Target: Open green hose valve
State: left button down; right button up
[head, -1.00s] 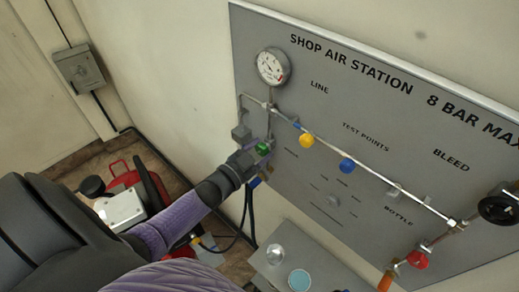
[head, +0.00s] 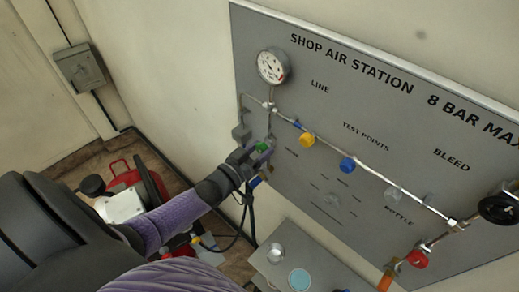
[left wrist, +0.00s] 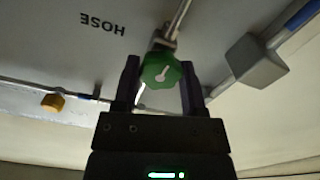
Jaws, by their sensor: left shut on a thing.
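The green hose valve knob (head: 263,147) is on the left side of the grey panel, below the pressure gauge (head: 271,66). In the left wrist view the green knob (left wrist: 161,72) sits between the two dark fingers, with a pale mark on its face. The HOSE label (left wrist: 102,23) shows upside down beside it. My left gripper (head: 254,153) reaches the panel from the left and is shut on the green knob; its fingers partly hide the knob in the head view. My right gripper is not in view.
A yellow knob (head: 307,140), a blue knob (head: 347,165) and a red knob (head: 417,259) sit along the panel's piping. A black handwheel (head: 499,209) is at the right. A small grey table (head: 262,262) with round items stands below. Red equipment (head: 119,176) is on the floor.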

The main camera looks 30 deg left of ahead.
pick_arm(q)
jog(key=shift+f, duration=0.1)
dwell(0.4)
jog(key=shift+c, duration=0.7)
grip_release()
jog(key=s+a, duration=0.1)
jog(key=s, duration=0.9)
jog(key=shift+a, duration=0.3)
